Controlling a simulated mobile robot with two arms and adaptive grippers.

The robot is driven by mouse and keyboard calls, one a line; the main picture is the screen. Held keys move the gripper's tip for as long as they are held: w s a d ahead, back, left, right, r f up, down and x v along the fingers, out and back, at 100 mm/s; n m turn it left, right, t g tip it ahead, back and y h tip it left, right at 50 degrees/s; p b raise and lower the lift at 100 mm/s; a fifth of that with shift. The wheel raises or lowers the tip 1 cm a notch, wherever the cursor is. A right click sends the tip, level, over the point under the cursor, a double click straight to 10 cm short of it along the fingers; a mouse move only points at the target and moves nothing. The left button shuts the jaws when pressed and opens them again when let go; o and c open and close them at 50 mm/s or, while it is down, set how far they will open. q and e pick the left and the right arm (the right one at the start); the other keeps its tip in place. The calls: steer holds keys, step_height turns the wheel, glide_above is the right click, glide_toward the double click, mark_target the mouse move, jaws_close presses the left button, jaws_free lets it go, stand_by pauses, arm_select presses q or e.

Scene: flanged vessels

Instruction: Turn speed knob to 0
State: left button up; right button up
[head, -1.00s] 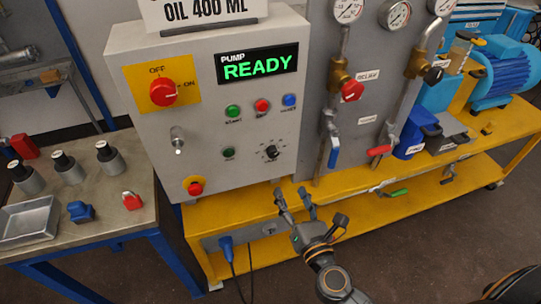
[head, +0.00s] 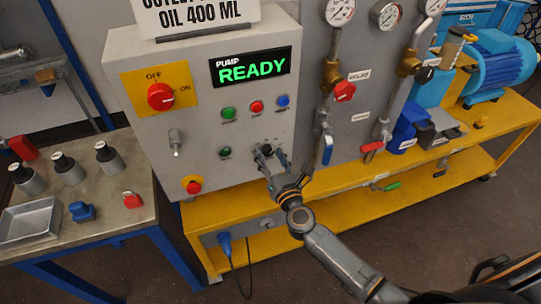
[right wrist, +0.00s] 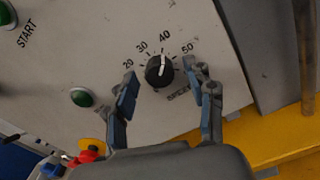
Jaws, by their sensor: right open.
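The speed knob (right wrist: 159,71) is a round black dial with a white pointer line, on the grey pump panel (head: 205,130). In the right wrist view its pointer is by the 40 mark, and marks 20, 30, 40 and 50 show; the 0 mark is not visible. In the head view the knob (head: 267,150) is partly covered by my gripper. My right gripper (right wrist: 160,82) is open, its fingers on either side of the knob, with gaps showing; contact cannot be seen. The right gripper (head: 268,154) also shows in front of the panel. My left gripper is not in view.
A green button (right wrist: 81,97) lies left of the knob. The panel also has a green READY display (head: 252,67), a red rotary switch (head: 160,97) and a red emergency button (head: 193,185). Pipes with a blue-handled valve (head: 328,150) stand close on the right.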

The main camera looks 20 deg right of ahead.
jaws_close()
